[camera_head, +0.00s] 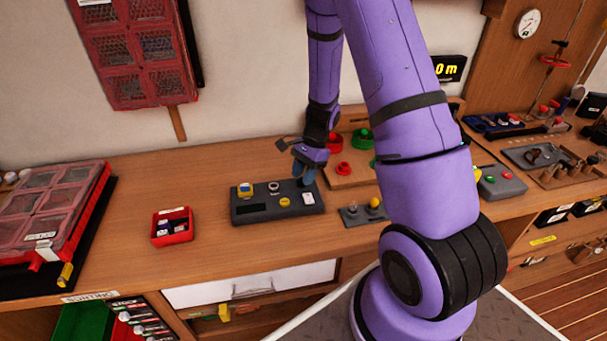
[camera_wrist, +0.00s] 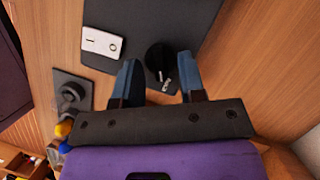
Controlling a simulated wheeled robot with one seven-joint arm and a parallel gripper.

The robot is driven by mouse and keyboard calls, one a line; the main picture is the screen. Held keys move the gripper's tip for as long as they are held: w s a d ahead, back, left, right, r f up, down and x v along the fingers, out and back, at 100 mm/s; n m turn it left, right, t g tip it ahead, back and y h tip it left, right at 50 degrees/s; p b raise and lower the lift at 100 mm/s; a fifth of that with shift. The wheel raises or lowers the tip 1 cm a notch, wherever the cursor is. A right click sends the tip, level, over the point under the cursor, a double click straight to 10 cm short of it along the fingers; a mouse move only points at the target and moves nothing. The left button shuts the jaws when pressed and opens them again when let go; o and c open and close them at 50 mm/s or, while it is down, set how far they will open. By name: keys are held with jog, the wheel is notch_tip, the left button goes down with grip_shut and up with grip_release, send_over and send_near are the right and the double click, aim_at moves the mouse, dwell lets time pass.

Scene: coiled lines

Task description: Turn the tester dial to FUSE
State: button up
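The tester (camera_head: 262,213) is a dark grey box on the wooden bench, with a white switch plate, a yellow knob and a small display on top. Its black dial (camera_wrist: 158,58) shows in the wrist view, near the tester's edge, with a pale mark and a small white label (camera_wrist: 167,83) too small to read. My gripper (camera_wrist: 158,68) is open. Its two blue fingers stand on either side of the dial, with a gap visible on both sides. In the head view my gripper (camera_head: 304,176) reaches down at the tester's back right corner and hides the dial.
A small red bin (camera_head: 172,228) stands left of the tester. A small plate with a yellow knob (camera_head: 374,203) lies to its right. Red and green buttons (camera_head: 362,139) sit on a wooden board behind. The bench between bin and tester is clear.

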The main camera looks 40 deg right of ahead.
jog(key=shift+f, duration=0.15)
jog(key=shift+c, duration=0.4)
jog(key=shift+s, duration=0.1)
grip_shut()
jog(key=shift+a, duration=0.1)
jog(key=shift+n, duration=0.3)
jog(key=n+g, duration=0.1)
jog(key=n, duration=0.1)
jog(key=n+g, duration=0.1)
jog(key=n, duration=0.2)
jog(key=shift+a+f+h, duration=0.1)
jog(key=shift+h, duration=0.3)
jog(key=n+h, duration=0.1)
jog(key=n, duration=0.2)
jog(key=n+g, duration=0.1)
jog(key=n, duration=0.2)
jog(key=shift+a+g+h, duration=0.15)
jog(key=shift+g+h, duration=0.15)
jog(key=shift+h, duration=0.1)
jog(key=shift+n, duration=0.3)
